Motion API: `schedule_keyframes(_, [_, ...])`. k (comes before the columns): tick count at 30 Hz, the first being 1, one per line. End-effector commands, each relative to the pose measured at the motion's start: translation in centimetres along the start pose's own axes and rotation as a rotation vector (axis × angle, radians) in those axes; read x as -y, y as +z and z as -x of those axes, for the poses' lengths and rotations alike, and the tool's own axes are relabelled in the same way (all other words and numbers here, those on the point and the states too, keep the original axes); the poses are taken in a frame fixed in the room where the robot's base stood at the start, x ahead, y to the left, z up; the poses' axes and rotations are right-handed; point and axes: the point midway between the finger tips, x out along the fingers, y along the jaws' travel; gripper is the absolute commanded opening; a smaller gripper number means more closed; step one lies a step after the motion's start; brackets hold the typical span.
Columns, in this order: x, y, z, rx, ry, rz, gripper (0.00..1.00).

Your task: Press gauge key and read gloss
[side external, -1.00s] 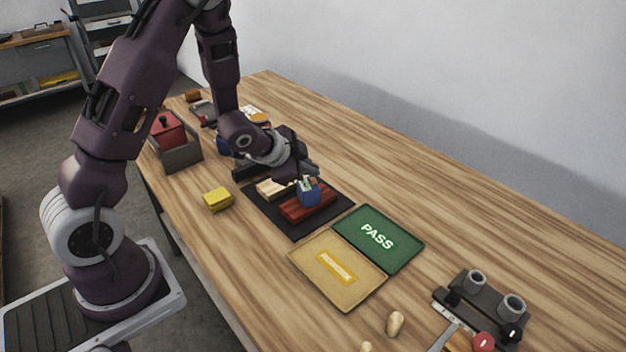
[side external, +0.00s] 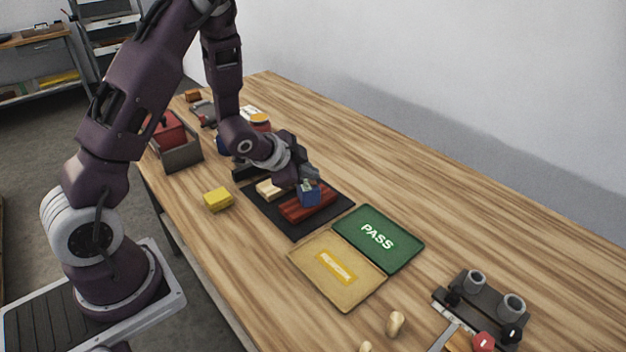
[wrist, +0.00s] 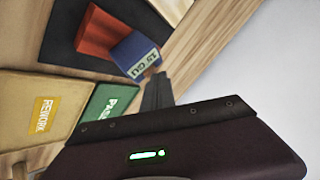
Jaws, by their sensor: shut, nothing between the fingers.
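The blue gauge (side external: 308,198) sits on the red lacquered block (side external: 295,212), which lies on the black mat (side external: 262,211). In the wrist view the gauge (wrist: 135,52) has a pale display that seems to read "19 GU", though the digits are small and tilted. The red block (wrist: 98,33) shows beside it. My gripper (side external: 309,180) is shut and empty, pointing down at the top of the gauge. In the wrist view its fingertips (wrist: 157,78) are at the display-side edge of the gauge. Contact and the key itself are hard to make out.
A green PASS tray (side external: 400,254) and a yellow REWORK tray (side external: 308,264) lie in front of the mat. A pale block (side external: 266,189) is behind the red one. A yellow block (side external: 217,199) stands left. A dark fixture (side external: 485,301) is front right. The table's right side is clear.

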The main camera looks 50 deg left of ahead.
Motion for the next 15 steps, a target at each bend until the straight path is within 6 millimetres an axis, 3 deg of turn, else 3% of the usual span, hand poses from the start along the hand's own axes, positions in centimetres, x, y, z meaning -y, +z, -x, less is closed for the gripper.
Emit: schedule_keyframes(15, [0.17,-0.16,0.23,0.0,0.0,0.0,0.0])
